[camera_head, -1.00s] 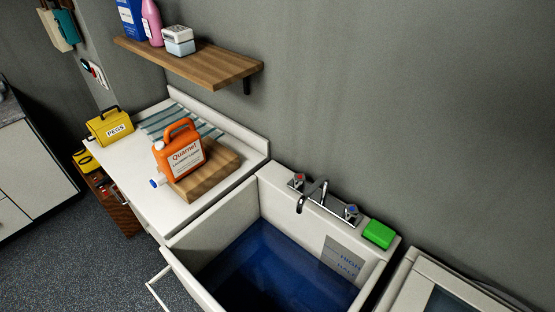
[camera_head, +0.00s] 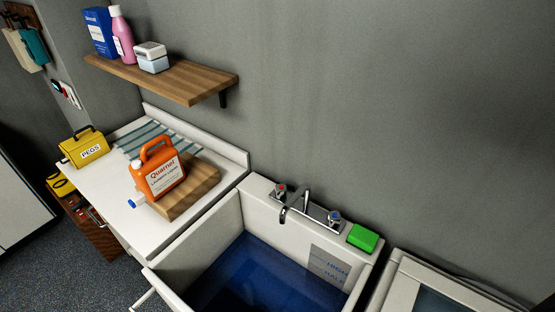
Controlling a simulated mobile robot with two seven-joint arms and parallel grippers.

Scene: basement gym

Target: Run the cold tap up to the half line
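The white sink (camera_head: 206,250) holds dark blue water (camera_head: 262,277). A grey level plate (camera_head: 328,266) on its back right inner wall reads HIGH and, lower, HALF. The water's edge lies near the lower part of the plate; I cannot tell its exact level against the HALF line. The chrome mixer with its spout (camera_head: 287,210) stands on the back rim. Its left handle (camera_head: 281,189) has a red mark and its right handle (camera_head: 334,217) has a blue mark. No stream shows clearly under the spout. Neither of my grippers is in view.
A green block (camera_head: 362,238) sits on the rim right of the taps. Left, the white counter (camera_head: 120,205) bears an orange Quarnel jug (camera_head: 158,172) on a wooden block (camera_head: 196,190), a striped cloth and a yellow PEGS box (camera_head: 84,148). A wooden shelf (camera_head: 190,84) hangs above.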

